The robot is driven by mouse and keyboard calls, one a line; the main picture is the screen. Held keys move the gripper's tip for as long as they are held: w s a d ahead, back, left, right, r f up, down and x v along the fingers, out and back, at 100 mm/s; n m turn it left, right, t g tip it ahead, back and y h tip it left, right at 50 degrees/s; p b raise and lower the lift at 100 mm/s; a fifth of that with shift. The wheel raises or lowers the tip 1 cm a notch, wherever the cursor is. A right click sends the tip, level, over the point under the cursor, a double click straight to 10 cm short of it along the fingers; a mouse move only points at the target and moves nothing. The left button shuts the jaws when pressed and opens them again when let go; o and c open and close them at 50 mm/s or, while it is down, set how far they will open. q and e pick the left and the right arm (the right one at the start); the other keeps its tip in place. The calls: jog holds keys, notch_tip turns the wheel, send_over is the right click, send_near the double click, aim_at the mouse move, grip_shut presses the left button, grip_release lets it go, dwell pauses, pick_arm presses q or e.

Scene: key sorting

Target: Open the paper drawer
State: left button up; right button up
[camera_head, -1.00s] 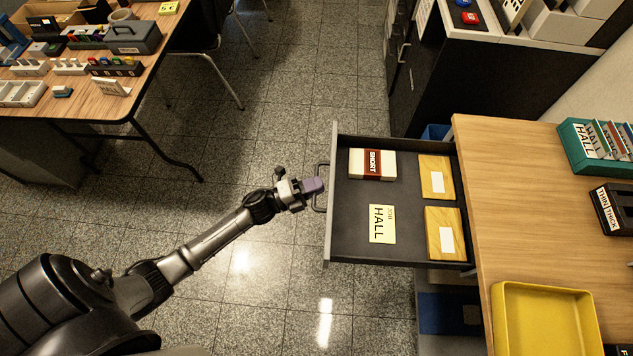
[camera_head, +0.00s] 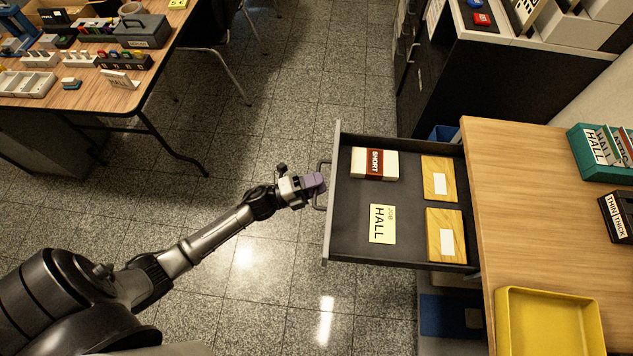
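The paper drawer (camera_head: 345,228) is pulled well out to the left from under the wooden desk. It holds a white block with a red SHORT band (camera_head: 374,163), two tan envelopes with white labels (camera_head: 439,178), (camera_head: 444,236) and a yellow HALL note (camera_head: 382,224). The drawer's handle (camera_head: 321,168) is a dark bar on its left front. My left gripper (camera_head: 314,184) is at the handle, its purple fingertips beside or around the bar. I cannot tell whether the fingers are closed on it. My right gripper is not in view.
The desk top (camera_head: 510,200) carries a yellow tray (camera_head: 500,318), a teal box of HALL cards (camera_head: 590,160) and a black THIN/THICK holder (camera_head: 612,215). A dark cabinet (camera_head: 450,85) stands behind. Another cluttered table (camera_head: 120,98) is at upper left. Open tiled floor lies between.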

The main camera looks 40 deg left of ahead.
pick_arm(q)
jog(key=b+v, duration=0.3)
jog(key=v, duration=1.1)
jog(key=shift+w, duration=0.1)
dwell(0.4)
